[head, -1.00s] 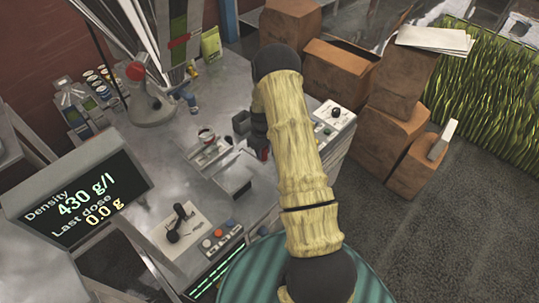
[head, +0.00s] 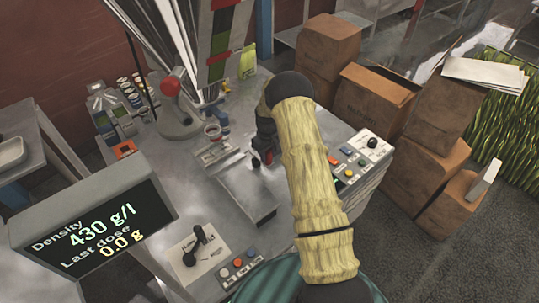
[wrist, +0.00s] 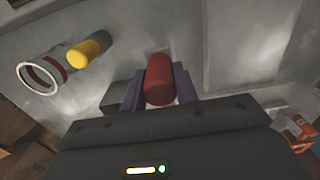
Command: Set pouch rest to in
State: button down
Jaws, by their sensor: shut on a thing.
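In the wrist view, my gripper (wrist: 159,88) is shut on a rounded red handle (wrist: 159,80), with a finger on each side of it. In the head view, my gripper (head: 265,150) is low over the metal worktop, partly hidden by my arm, and a little red shows at its tip. A grey metal plate (head: 250,190) lies just left of and in front of it; it may be the pouch rest, but I cannot tell how the handle joins it. Which position the rest is in is not clear.
A display (head: 95,225) reads density 430 g/l and last dose 0.0 g. A lever panel (head: 198,250) and button panels (head: 358,165) flank the worktop. A yellow knob (wrist: 90,50) is near the gripper. Cardboard boxes (head: 425,150) stand at the right.

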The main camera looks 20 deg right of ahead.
jog(key=shift+w+r, duration=0.1)
jog(key=shift+w, duration=0.1)
jog(key=c, duration=1.5)
grip_release()
jog(key=o, duration=0.4)
jog(key=shift+w+a, duration=0.1)
jog(key=shift+a, duration=0.05)
notch_tip(320, 180, up, 17)
jog(key=shift+r+b, duration=0.15)
jog(key=shift+b, duration=0.25)
